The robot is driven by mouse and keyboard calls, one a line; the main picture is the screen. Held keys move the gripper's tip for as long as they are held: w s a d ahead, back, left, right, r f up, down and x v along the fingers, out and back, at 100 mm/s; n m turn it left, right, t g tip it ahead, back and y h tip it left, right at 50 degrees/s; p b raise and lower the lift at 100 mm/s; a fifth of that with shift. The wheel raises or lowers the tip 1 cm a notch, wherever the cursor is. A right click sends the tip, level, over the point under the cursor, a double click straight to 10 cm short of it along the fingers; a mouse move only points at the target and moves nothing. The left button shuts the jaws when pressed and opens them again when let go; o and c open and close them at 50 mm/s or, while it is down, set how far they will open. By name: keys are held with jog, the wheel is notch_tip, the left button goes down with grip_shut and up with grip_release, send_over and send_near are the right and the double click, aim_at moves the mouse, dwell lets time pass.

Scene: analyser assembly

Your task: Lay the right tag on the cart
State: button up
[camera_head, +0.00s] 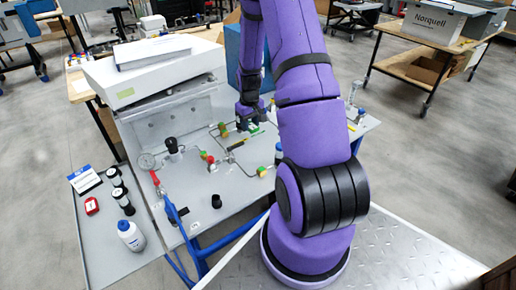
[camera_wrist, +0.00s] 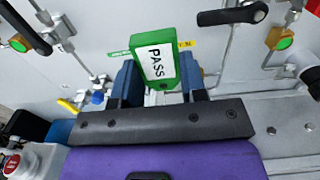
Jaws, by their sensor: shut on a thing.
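A green tag with a white label reading "PASS" (camera_wrist: 154,62) is held between the two blue fingers of my gripper (camera_wrist: 160,88) in the wrist view. In the head view my gripper (camera_head: 250,118) is over the far part of the grey analyser panel (camera_head: 245,190), and a bit of the green tag (camera_head: 255,129) shows there. A wheeled cart (camera_head: 424,62) with a wooden top stands at the back right; I cannot tell whether it is the task's cart.
A grey side surface (camera_head: 100,240) at the left bears a printed card (camera_head: 84,180), dark cylinders, a red item (camera_head: 91,206) and a white bottle (camera_head: 131,236). Its front left is bare.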

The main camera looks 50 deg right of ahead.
jog(key=s+d, duration=0.2)
send_over(258, 147)
notch_tip(258, 147, down, 5)
jog(key=shift+r, duration=0.15)
jog(key=shift+f, duration=2.6)
jog(key=shift+f, duration=0.1)
jog(key=o, duration=0.9)
